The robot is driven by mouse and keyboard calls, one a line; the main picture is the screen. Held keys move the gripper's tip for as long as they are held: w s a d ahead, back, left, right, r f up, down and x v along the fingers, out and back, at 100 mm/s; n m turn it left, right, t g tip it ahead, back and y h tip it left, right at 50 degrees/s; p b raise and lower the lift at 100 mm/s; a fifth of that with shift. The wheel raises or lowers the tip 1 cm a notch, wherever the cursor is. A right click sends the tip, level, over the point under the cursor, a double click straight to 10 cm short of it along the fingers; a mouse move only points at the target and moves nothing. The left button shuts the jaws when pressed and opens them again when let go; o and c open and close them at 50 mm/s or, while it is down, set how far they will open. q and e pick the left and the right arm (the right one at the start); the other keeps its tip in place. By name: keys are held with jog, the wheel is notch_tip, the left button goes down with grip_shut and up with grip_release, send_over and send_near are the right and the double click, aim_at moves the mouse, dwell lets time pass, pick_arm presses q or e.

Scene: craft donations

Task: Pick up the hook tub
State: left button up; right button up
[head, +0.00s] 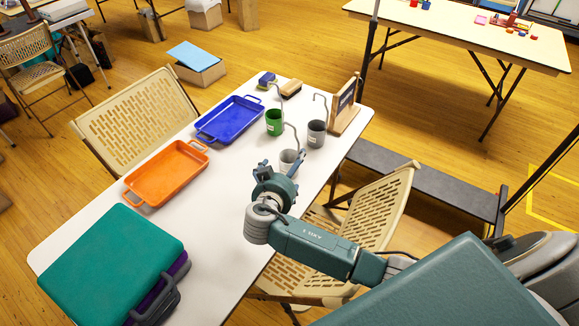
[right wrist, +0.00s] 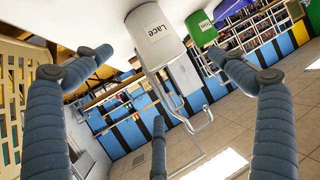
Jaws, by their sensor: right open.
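Three small tubs stand at the far end of the white table, each with a bent wire handle rising from it: a green tub (head: 274,122), a dark grey tub (head: 316,134) and a pale tub (head: 288,157). In the right wrist view the pale tub (right wrist: 158,40) is labelled "Lace", and the green tub (right wrist: 201,29) is behind it. No label reading "hook" is legible; the grey tub's label is too small to read. My right gripper (head: 284,164) is open and empty, close in front of the pale tub, partly hiding it. My left gripper is out of view.
A wooden stand (head: 345,107) stands right of the grey tub. A brush (head: 291,88) and a small blue block (head: 266,79) lie behind. A blue tray (head: 230,120), an orange tray (head: 166,173) and a teal case (head: 110,265) line the left. Folding chairs flank the table.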

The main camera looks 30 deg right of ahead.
aim_at(295, 155)
jog(key=shift+w+d+f, duration=0.2)
jog(key=shift+w+d, duration=0.05)
jog(key=shift+w, duration=0.05)
jog(key=shift+w+d+f, duration=0.15)
jog(key=shift+w+d, duration=0.05)
jog(key=b+x, duration=0.2)
jog(key=x, duration=0.2)
jog(key=shift+w+d+f, duration=0.1)
jog(key=shift+d+f, duration=0.1)
jog(key=shift+f, duration=0.05)
jog(key=shift+w+d, duration=0.1)
jog(key=shift+r, duration=0.1)
jog(key=c, duration=0.4)
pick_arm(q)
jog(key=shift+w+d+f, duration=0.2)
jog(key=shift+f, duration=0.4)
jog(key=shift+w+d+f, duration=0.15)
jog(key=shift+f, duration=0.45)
pick_arm(e)
jog(key=c, duration=1)
jog(key=shift+c, duration=0.2)
